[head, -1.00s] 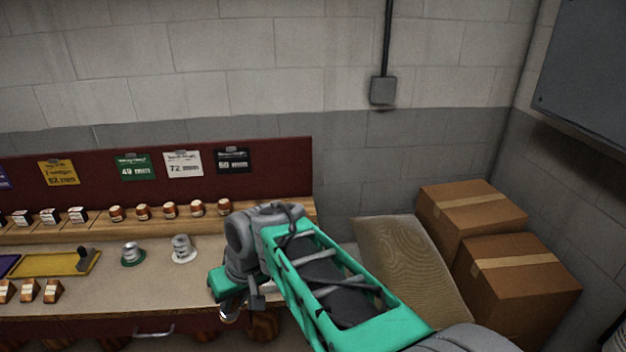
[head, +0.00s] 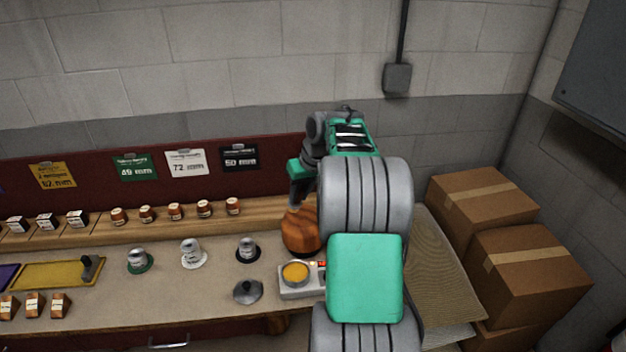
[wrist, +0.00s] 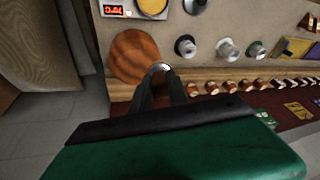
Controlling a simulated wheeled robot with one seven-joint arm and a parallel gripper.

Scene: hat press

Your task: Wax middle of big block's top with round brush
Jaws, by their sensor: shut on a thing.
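The big block (head: 300,238) is a rounded, orange-brown wooden block at the right end of the bench, partly behind my arm. In the wrist view its round top (wrist: 132,56) lies left of my fingertips. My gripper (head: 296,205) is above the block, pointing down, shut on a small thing. Only a pale, shiny bit of that thing, the round brush (wrist: 161,67), shows at the fingertips, near the block's right edge in the wrist view. Its bristles are hidden, and I cannot tell whether it touches the block. A wax pot (head: 295,272) with yellow wax stands in front of the block.
A grey lid (head: 248,290) lies left of the pot. Metal pieces on black (head: 247,248), white (head: 193,254) and green (head: 139,261) bases stand along the bench. Small wooden blocks line the back ledge (head: 260,210). Cardboard boxes (head: 485,210) stand at right.

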